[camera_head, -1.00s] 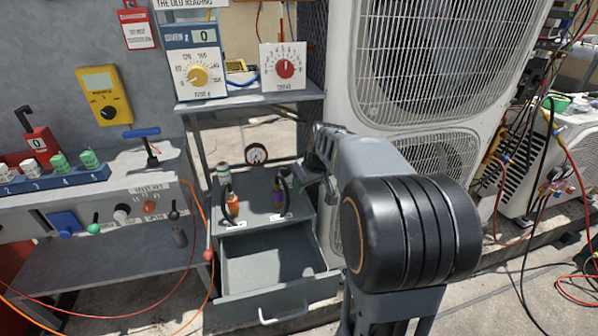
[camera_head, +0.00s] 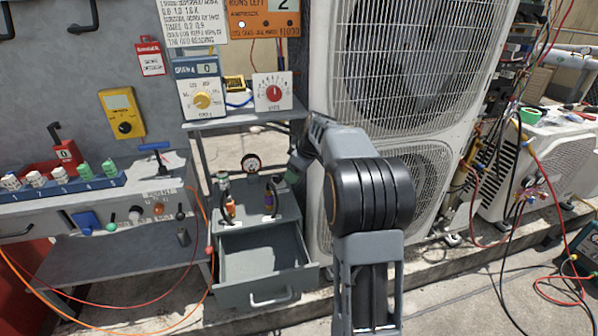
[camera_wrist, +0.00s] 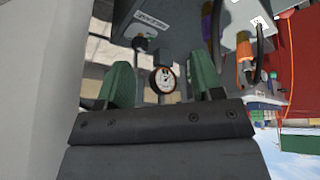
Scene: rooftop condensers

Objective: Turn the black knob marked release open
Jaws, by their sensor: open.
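My gripper (camera_wrist: 162,84) shows two green fingers standing apart in the wrist view, with nothing held between them. In the head view my gripper (camera_head: 295,172) is partly hidden behind my arm, near the grey drawer cabinet. The label is too small to read, so I cannot tell whether this is the release knob. A round dial gauge (camera_wrist: 162,80) shows between the fingers, farther off.
The grey cabinet's drawer (camera_head: 268,290) is pulled out and looks empty. Bottles with black hoses stand on the cabinet top, including an orange one (camera_head: 230,206). A large white condenser (camera_head: 323,150) stands close to my arm. A control bench (camera_head: 60,215) is at left.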

